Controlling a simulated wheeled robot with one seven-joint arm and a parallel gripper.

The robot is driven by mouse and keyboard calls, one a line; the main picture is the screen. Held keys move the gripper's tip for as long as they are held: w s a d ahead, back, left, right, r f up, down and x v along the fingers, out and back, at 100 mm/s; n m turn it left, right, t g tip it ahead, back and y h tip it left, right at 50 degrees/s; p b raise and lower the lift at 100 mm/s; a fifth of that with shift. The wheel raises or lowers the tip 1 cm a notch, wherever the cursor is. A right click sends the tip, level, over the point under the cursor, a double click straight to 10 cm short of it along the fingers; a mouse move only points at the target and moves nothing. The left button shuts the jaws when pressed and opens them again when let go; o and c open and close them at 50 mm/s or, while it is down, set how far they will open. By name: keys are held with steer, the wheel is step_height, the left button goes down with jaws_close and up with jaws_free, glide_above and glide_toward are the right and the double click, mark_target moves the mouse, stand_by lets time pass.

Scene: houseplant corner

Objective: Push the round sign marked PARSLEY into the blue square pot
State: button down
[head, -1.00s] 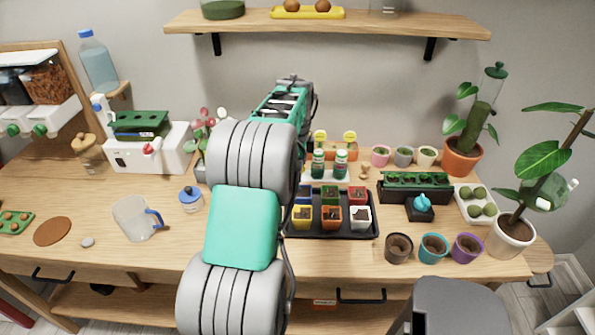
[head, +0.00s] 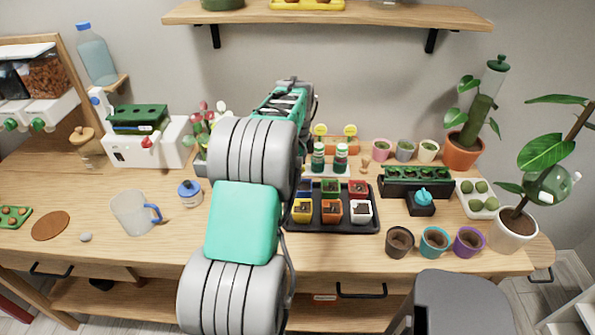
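The blue square pot (head: 305,186) is at the back left of a black tray, partly hidden by my arm. Two round yellow signs, a left one (head: 320,130) and a right one (head: 350,130), stand upright in an orange holder (head: 343,146) behind the tray.
The black tray (head: 340,226) holds several coloured square pots. Brown (head: 399,241), teal (head: 434,241) and purple (head: 468,242) round pots line the front right. A jug (head: 132,213) stands left. The table's left front is mostly clear.

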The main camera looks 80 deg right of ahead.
stand_by(0.4)
steer(key=c, duration=1.1)
jaws_free()
steer(key=shift+o, duration=0.2)
steer(key=shift+r+p, duration=2.5)
steer(key=shift+r, duration=0.95)
